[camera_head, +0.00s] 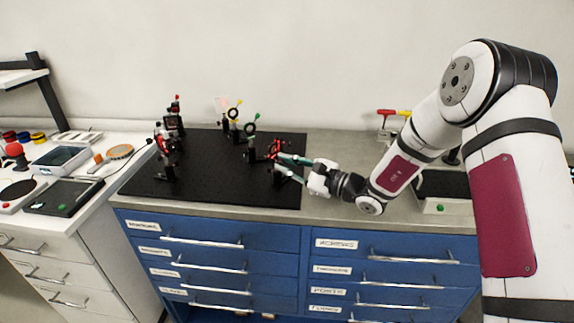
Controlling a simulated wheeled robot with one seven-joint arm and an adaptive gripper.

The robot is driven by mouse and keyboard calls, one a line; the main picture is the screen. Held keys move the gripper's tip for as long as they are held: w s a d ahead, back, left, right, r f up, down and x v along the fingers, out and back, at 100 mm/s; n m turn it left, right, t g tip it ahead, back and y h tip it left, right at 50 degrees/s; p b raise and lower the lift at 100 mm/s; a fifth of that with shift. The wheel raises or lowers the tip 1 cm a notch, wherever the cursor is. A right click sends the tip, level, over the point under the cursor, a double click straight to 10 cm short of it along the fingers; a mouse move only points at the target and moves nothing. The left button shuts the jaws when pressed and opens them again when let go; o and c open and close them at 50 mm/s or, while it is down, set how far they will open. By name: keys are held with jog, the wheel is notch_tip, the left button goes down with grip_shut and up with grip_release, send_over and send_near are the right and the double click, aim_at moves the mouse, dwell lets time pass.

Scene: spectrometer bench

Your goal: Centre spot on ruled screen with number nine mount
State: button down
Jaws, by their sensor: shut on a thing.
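My gripper (286,166) is at the right end of the black optical breadboard (210,185), shut on a small mount with red parts (272,149). Its number is too small to read. Left of it on the board stand a mount with a green-handled ring (251,128) and one with a yellow-topped ring (233,113). A small pale screen (222,103) with a faint pinkish tint stands at the back of the board. Its ruling and any spot on it are too small to make out. More dark mounts with red tops (174,118) stand at the board's left.
Red and yellow T-handled tools (387,113) stand behind my arm. Blue drawers (210,260) are below. The board's front middle is clear.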

dwell(0.4)
jog(key=c, duration=1.6)
grip_release()
jog(key=shift+o, duration=0.2)
jog(key=v, duration=1.2)
jog(key=shift+r, duration=0.1)
